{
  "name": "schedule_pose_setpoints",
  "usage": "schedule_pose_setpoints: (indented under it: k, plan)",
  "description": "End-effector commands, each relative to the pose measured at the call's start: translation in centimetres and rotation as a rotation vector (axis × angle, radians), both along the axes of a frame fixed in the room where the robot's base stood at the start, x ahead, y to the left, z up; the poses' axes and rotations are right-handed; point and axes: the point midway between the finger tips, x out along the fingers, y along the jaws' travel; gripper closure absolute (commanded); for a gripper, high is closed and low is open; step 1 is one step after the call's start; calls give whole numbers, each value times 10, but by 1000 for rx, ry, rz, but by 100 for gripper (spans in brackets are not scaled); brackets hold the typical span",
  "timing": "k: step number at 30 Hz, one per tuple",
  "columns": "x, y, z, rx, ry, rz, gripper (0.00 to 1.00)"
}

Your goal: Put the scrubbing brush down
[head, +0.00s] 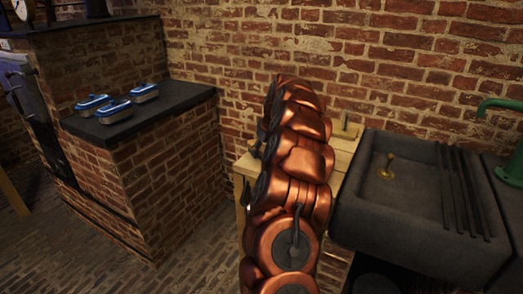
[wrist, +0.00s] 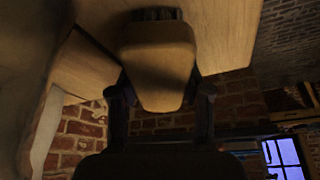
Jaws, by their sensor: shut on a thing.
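The scrubbing brush (wrist: 158,55) has a tan wooden body with dark bristles showing at its top end in the wrist view. My gripper (wrist: 160,88) is shut on it, with one dark finger on each side of the wood. A pale wooden tabletop (wrist: 225,30) shows close behind the brush; I cannot tell whether they touch. In the head view my copper arm covers most of the wooden table (head: 343,160), and the brush and gripper cannot be made out clearly there.
A dark stone sink (head: 405,205) with a brass drain (head: 386,168) stands right of the table. A green tap (head: 497,106) is at the far right. Blue-and-silver containers (head: 115,112) sit on a dark countertop (head: 180,98) over brick at left. A brick wall (head: 230,50) closes the back.

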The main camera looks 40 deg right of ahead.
Motion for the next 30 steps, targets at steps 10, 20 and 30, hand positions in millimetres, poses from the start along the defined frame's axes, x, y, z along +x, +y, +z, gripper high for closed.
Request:
schedule_pose_setpoints:
  k: [10, 20, 30]
  plan:
    - [0, 0, -2, 0, 0, 0, 28]
    - [0, 0, -1, 0, 0, 0, 27]
    - [-15, 0, 40, -4, -6, -2, 27]
